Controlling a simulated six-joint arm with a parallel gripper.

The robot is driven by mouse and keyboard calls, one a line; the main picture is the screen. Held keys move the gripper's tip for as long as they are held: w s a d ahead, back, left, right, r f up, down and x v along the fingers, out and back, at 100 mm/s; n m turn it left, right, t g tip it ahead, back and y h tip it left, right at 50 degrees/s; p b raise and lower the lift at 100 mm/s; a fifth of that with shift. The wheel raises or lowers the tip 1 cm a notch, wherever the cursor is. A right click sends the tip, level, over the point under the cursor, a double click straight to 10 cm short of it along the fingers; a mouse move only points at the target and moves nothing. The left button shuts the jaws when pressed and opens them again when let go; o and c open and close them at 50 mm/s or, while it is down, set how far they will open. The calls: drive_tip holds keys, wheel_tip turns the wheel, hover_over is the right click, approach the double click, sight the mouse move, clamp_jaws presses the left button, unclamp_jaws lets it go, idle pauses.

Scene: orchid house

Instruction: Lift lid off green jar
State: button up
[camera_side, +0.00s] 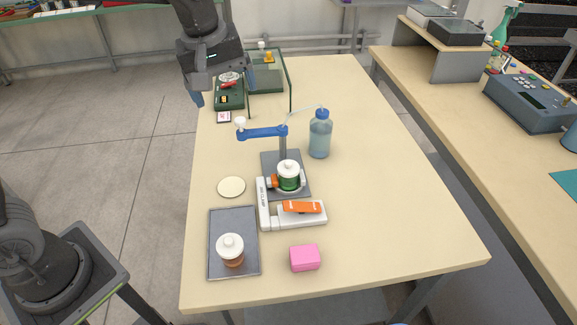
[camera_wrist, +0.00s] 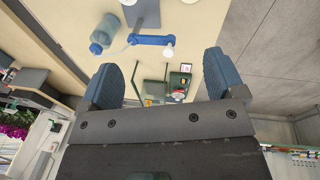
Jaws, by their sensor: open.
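The green jar (camera_side: 289,184) stands upright on a small grey stand plate near the middle of the table, with its white lid (camera_side: 288,168) on top. An orange part touches or sits close to its left side. A second jar, amber (camera_side: 233,260) with a white lid, stands on a grey tray (camera_side: 219,269) at the front left. My gripper (camera_side: 222,92) is open and empty, high over the table's far left edge, well apart from the green jar. Its two blue fingers (camera_wrist: 165,83) show spread in the wrist view, where the green jar is not visible.
A blue arm (camera_side: 262,133) on a post reaches over the table behind the jar. A blue bottle (camera_side: 320,135) stands to its right. A white-and-orange clamp (camera_side: 301,213), a pink block (camera_side: 304,257) and a cream disc (camera_side: 231,187) lie nearby. The table's right side is clear.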

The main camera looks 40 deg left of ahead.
sight(288, 162)
drive_tip(key=w+d+f+n+g, duration=0.2)
drive_tip(key=w+d+f+n, duration=0.4)
drive_tip(key=w+f, duration=0.4)
drive_tip(key=shift+n, duration=0.7)
drive_tip(key=f, duration=0.9)
drive_tip(key=w+f, duration=0.1)
drive_tip(key=f, duration=0.3)
drive_tip(key=shift+a+f, duration=0.1)
drive_tip(key=shift+f, duration=0.05)
drive_tip(key=shift+c, duration=0.4)
drive_tip(key=c, duration=0.9)
